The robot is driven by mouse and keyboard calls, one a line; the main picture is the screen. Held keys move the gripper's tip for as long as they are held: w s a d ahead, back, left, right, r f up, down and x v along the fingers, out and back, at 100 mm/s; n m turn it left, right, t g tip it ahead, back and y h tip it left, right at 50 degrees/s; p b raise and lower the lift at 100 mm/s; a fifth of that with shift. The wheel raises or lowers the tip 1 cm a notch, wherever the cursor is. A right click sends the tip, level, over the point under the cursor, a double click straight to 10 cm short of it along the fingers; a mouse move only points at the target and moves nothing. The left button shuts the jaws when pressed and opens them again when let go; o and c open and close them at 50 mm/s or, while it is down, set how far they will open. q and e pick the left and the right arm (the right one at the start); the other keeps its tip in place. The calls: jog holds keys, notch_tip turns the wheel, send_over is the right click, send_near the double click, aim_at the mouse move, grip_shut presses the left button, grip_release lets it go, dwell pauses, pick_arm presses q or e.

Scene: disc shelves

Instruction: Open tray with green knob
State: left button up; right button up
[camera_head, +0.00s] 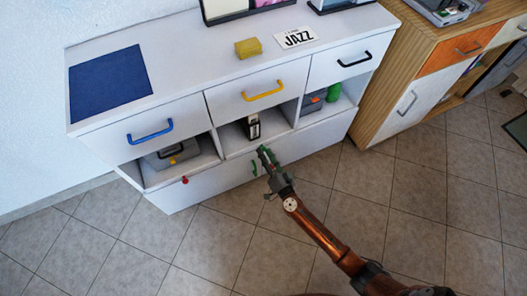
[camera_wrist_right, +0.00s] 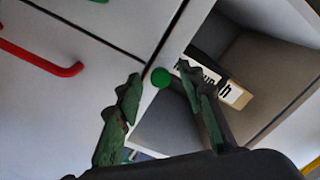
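A small round green knob (camera_wrist_right: 161,78) shows in the right wrist view, on the white front strip below an open compartment. In the head view I cannot make it out behind my gripper. My right gripper (camera_head: 264,153) is at the front of the white cabinet (camera_head: 200,188), under its middle compartment. In the wrist view its green fingers (camera_wrist_right: 159,84) are apart, with the knob between their tips in the picture. I cannot tell whether they touch it. My left gripper is not in view.
A black-and-white box (camera_head: 253,127) stands in the middle compartment. A red knob (camera_head: 185,180) is under the left compartment. The floor (camera_head: 130,255) in front is clear.

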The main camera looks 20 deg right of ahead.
jog(key=shift+w, duration=0.55)
grip_shut()
dwell(0.4)
